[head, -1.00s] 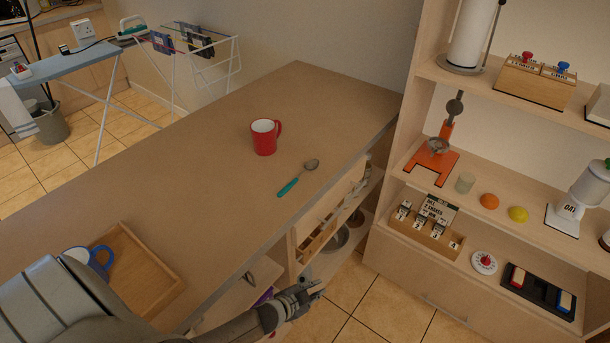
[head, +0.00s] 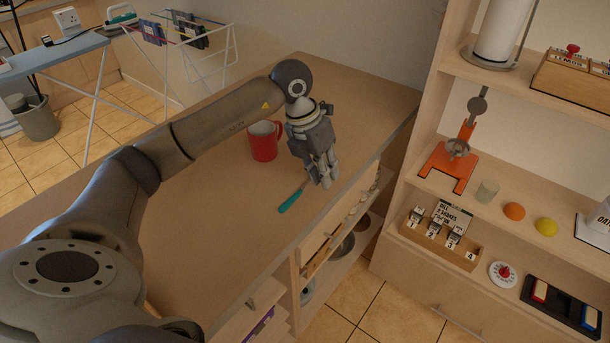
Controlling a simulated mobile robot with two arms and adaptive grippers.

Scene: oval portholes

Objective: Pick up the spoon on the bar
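The spoon has a teal handle (head: 291,199) and lies on the wooden bar top (head: 225,230) near its right edge. My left gripper (head: 325,183) points down over the spoon's bowl end and hides the bowl. The fingers look close together at or just above the bar surface. I cannot tell whether they are open or shut, or whether they touch the spoon. My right gripper is not in view.
A red mug (head: 263,142) stands on the bar just left of my gripper. My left arm covers much of the bar's left part. Shelves with an orange scale (head: 450,165) and other items stand to the right.

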